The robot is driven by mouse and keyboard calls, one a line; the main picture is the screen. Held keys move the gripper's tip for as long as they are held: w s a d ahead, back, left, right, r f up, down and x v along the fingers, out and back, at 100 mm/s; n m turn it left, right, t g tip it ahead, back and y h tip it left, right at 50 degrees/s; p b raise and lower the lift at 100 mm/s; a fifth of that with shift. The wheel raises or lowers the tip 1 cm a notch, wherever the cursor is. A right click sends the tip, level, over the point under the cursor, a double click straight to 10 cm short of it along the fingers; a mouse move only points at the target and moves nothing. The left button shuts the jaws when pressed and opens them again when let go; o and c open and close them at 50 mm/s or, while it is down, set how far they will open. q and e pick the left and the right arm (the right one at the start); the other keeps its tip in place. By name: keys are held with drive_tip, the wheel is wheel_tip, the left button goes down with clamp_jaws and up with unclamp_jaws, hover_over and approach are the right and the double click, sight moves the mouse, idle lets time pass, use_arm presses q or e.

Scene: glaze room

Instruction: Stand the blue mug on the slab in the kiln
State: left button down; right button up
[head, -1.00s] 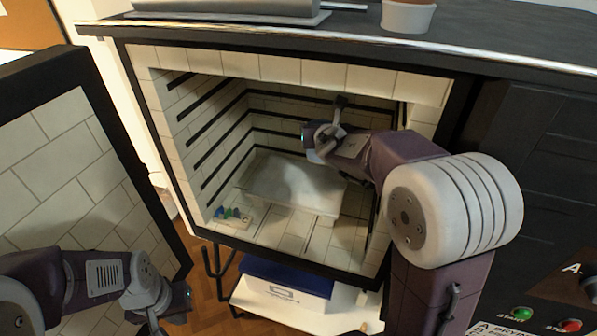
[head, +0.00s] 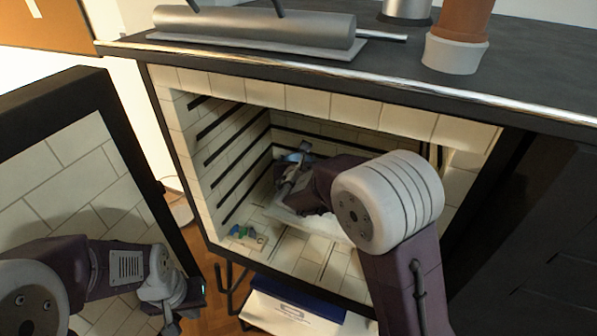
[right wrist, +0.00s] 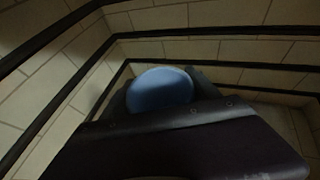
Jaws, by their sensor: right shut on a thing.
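The kiln (head: 188,140) stands open, with a tiled inside. The pale slab (head: 325,224) lies low inside it, largely hidden behind my right arm. My right gripper (head: 290,178) is inside the kiln, above the slab's left part. In the right wrist view it is shut on the blue mug (right wrist: 160,88), of which a rounded blue face shows between the fingers. The mug is hard to make out in the head view, and I cannot tell whether it touches the slab. My left gripper (head: 173,322) hangs outside by the door; its fingers are unclear.
The tiled kiln door (head: 60,170) stands open at the left. Dark ribs line the kiln walls. A small plaque with blue and green pieces (head: 243,232) lies at the front left of the kiln floor. A roller (head: 255,27) and a terracotta pot (head: 462,35) stand on top.

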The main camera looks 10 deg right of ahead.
wheel_tip(320, 180, down, 4)
drive_tip(key=shift+f+b, duration=0.1)
drive_tip(key=shift+b, duration=0.4)
drive_tip(key=o, duration=1.7)
